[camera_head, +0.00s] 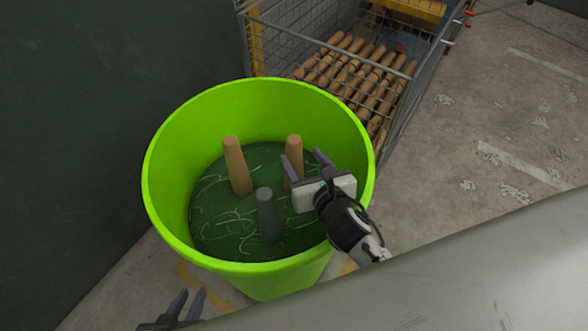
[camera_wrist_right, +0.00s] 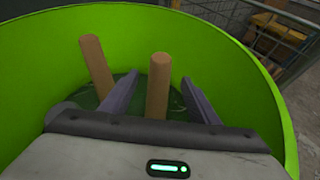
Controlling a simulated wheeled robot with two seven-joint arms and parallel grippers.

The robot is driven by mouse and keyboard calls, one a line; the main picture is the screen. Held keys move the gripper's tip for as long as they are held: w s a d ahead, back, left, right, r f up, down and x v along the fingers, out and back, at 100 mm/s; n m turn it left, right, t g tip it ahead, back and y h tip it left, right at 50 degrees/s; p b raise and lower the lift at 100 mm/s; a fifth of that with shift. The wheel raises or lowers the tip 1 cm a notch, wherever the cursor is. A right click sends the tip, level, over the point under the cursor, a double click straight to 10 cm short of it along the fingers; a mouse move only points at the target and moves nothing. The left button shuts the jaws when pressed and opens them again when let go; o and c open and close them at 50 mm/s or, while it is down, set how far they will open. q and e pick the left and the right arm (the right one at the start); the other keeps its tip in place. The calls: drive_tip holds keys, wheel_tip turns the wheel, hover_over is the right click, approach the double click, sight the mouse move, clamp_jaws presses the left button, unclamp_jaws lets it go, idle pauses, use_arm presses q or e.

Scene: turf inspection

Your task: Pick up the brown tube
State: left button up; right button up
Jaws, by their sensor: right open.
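Two brown tubes stand in a bright green bucket (camera_head: 163,205). The left brown tube (camera_head: 237,166) leans a little; the right brown tube (camera_head: 294,150) is closer to my right gripper (camera_head: 305,163). My right gripper is open inside the bucket. In the right wrist view the right tube (camera_wrist_right: 158,85) shows between its two fingers (camera_wrist_right: 160,100), and the left tube (camera_wrist_right: 96,66) is outside them. Whether a finger touches the tube, I cannot tell. A dark grey tube (camera_head: 268,214) stands in front. My left gripper (camera_head: 186,305) is at the bottom edge, fingers apart, empty.
The bucket's tall rim surrounds my right gripper. A wire cage (camera_head: 330,50) behind holds several brown tubes (camera_head: 350,70). A dark wall (camera_head: 90,110) is at the left. The concrete floor (camera_head: 500,110) at the right is mostly clear.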

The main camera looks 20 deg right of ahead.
sight(297, 150)
drive_tip(key=x, duration=0.4)
drive_tip(key=shift+w, duration=0.45)
clamp_jaws()
